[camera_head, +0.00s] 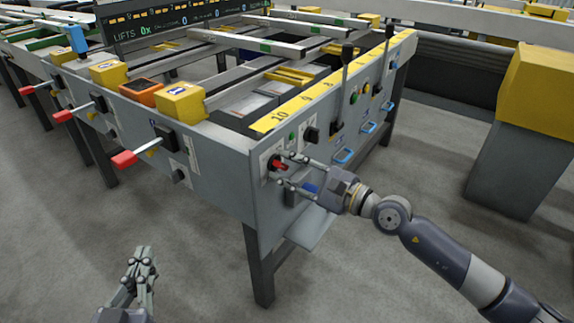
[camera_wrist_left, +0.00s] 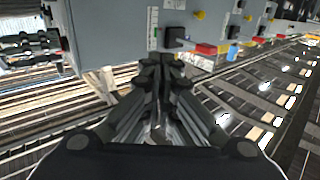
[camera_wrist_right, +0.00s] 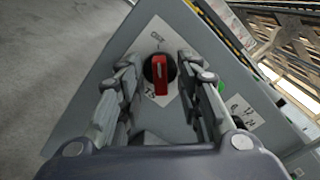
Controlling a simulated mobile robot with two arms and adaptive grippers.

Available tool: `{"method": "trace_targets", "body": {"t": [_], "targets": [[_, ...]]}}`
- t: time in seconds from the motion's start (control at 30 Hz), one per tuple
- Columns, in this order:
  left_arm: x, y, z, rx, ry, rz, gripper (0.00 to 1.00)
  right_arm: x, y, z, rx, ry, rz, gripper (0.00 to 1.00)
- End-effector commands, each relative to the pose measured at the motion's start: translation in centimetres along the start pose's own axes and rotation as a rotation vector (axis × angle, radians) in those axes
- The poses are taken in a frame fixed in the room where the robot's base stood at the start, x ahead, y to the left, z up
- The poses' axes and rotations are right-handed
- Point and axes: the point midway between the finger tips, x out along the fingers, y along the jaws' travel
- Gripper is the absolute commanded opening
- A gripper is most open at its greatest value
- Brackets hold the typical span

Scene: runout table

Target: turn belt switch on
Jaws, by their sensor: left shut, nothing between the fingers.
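The belt switch (camera_head: 278,164) is a red rotary handle on a black round base, set on a white label plate on the near end face of the grey table. In the right wrist view the red handle (camera_wrist_right: 160,75) points along the picture's vertical. My right gripper (camera_head: 283,169) is open, with its fingers on either side of the switch; the right wrist view shows gaps between the fingers and the handle. My left gripper (camera_head: 143,256) is shut and empty, low over the floor at the left front. It also shows in the left wrist view (camera_wrist_left: 162,62).
The runout table (camera_head: 225,165) carries red-tipped levers (camera_head: 125,158), yellow boxes (camera_head: 181,101) and an orange box (camera_head: 141,91). A black upright lever (camera_head: 342,80) and blue handles (camera_head: 344,156) are on its right side. A yellow-topped grey block (camera_head: 535,90) stands right. Floor between is clear.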

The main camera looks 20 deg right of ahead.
Motion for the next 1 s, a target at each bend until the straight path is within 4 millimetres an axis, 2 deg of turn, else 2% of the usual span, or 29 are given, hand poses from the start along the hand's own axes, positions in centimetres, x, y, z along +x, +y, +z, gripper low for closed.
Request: {"method": "trace_targets", "body": {"t": [0.1, 0.37, 0.4, 0.53, 0.87, 1.0], "targets": [[-0.1, -0.1, 0.5, 0.001, -0.027, -0.002, 0.0, 0.6, -0.1, 0.0, 0.0, 0.0, -0.001, 0.33], [-0.1, -0.1, 0.7, 0.001, -0.032, -0.002, 0.0, 0.7, 0.0, 0.0, -0.001, 0.0, 0.001, 0.33], [-0.1, -0.1, 0.6, 0.001, -0.032, -0.002, 0.0, 0.7, 0.0, 0.0, -0.001, 0.0, 0.001, 0.3], [-0.1, -0.1, 0.6, 0.001, -0.031, -0.002, 0.0, 0.7, 0.0, 0.0, 0.0, 0.0, 0.001, 0.01], [-0.1, -0.1, 0.6, 0.0, -0.037, -0.002, 0.0, 0.7, 0.0, 0.0, 0.009, 0.001, 0.001, 0.0], [-0.4, -0.4, 2.1, 0.002, -0.113, -0.007, 0.0, 0.7, -0.1, 0.1, 0.043, 0.001, 0.001, 0.0]]}}
